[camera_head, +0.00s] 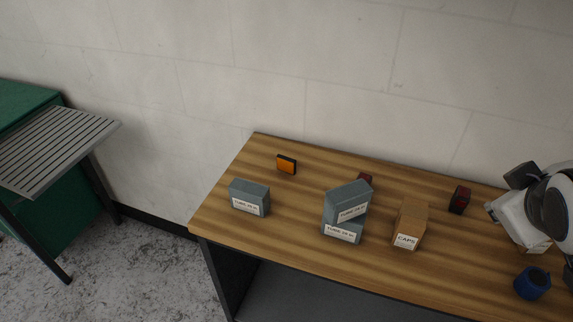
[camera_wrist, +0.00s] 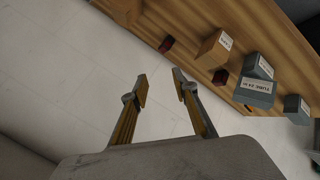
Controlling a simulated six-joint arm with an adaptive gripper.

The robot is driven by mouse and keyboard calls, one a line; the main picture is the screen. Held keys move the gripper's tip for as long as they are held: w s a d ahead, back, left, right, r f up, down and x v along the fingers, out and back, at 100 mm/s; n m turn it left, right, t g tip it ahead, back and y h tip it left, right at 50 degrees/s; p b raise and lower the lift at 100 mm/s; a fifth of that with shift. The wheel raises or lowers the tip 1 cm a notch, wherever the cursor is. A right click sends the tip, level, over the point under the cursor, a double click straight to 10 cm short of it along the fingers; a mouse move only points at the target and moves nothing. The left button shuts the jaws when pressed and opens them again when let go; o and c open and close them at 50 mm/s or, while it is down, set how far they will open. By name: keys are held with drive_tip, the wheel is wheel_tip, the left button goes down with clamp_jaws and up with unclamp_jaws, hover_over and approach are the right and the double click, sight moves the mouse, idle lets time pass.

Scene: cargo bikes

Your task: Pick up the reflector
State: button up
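A small orange block with a dark edge, which looks like the reflector (camera_head: 287,164), stands near the back left of the wooden table (camera_head: 285,215) in the head view. Two small dark red blocks also stand on the table: one at the right (camera_head: 459,199), and one (camera_head: 365,180) partly hidden behind the stacked boxes. My gripper (camera_wrist: 161,84) is open and empty in the wrist view, with the pale wall behind its fingers. My arm is at the right of the head view, far from the orange block.
A grey tube box (camera_head: 249,197) stands in front of the orange block. Two stacked grey tube boxes (camera_head: 346,203) and a brown caps box (camera_head: 410,225) stand mid-table. A blue cup-like object (camera_head: 532,283) is at the front right. The wall runs close behind the table.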

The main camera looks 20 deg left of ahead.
drive_tip(key=w+a+r+n+t, duration=0.25)
drive_tip(key=w+n, duration=0.35)
drive_tip(key=w, duration=0.4)
drive_tip(key=w+a+f+n+t+y, duration=0.15)
drive_tip(key=w+a+n+y, duration=0.55)
drive_tip(key=w+a+n, duration=0.9)
drive_tip(key=n+g+y, duration=0.7)
drive_tip(key=n, duration=0.9)
approach(294, 160)
drive_tip(key=w+r, duration=0.5)
drive_tip(key=w, duration=0.3)
drive_tip(key=s+a+f+n+g, duration=0.1)
drive_tip(key=s+f+n+g, duration=0.1)
drive_tip(key=f+n, duration=0.1)
drive_tip(key=s+a+f+n+g+y, duration=0.1)
drive_tip(key=s+f+n, duration=0.1)
drive_tip(key=shift+a+f+g, duration=0.25)
drive_tip(key=shift+a+g, duration=0.05)
drive_tip(key=shift+s+a+f+n+g, duration=0.2)
drive_tip(key=shift+s+f+n+g, duration=0.2)
